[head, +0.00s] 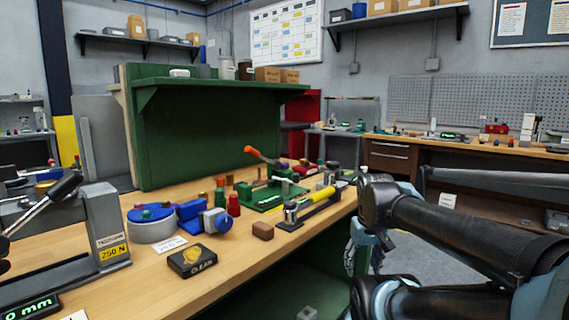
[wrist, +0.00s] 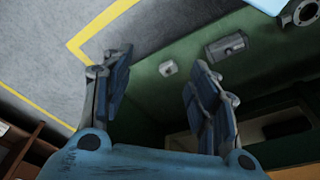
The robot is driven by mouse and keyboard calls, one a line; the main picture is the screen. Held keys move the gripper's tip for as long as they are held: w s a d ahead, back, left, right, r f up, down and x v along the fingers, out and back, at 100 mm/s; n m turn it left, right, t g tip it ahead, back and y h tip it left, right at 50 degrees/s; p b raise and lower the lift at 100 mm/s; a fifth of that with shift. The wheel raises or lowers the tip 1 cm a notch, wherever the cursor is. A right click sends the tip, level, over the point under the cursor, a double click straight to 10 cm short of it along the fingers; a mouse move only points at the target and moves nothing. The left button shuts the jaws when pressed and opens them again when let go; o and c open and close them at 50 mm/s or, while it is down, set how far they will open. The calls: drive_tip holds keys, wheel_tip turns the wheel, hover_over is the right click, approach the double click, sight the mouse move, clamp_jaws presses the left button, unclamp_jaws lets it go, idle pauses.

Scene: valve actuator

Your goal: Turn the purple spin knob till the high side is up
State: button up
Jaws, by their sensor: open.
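I cannot clearly pick out a purple spin knob in either view. On the wooden bench in the head view, a round grey base carries a blue-violet disc (head: 150,213) with small coloured knobs on it. A blue valve-like device (head: 205,214) stands just right of it. A black box with a yellow knob (head: 192,258) sits in front of them. My gripper (wrist: 160,72) is open and empty in the wrist view, its two blue fingers apart. It points down toward a green surface and the grey floor, away from the bench-top objects.
A green fixture with an orange-handled lever (head: 262,157) and a yellow bar tool (head: 318,198) lie toward the bench's right edge. A grey 250 N gauge (head: 107,230) stands at the left. Two small grey parts (wrist: 168,68) (wrist: 227,46) lie on the green surface below my gripper.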

drive_tip(key=w+a+r+n, duration=0.2)
drive_tip(key=w+r+n, duration=0.1)
drive_tip(key=w+r, duration=0.4)
drive_tip(key=w+a+r+n, duration=0.2)
drive_tip(key=w+r+n, duration=0.2)
drive_tip(key=r, duration=0.4)
wheel_tip(320, 180, up, 22)
drive_tip(key=n+g, duration=0.2)
drive_tip(key=n, duration=1.5)
hover_over(285, 163)
drive_tip(key=f, duration=1.6)
drive_tip(key=shift+w+a+f, duration=0.15)
drive_tip(key=shift+w+a, duration=0.05)
drive_tip(key=shift+w, duration=0.05)
drive_tip(key=shift+c, duration=0.3)
drive_tip(key=c, duration=1)
drive_tip(key=shift+d, duration=0.1)
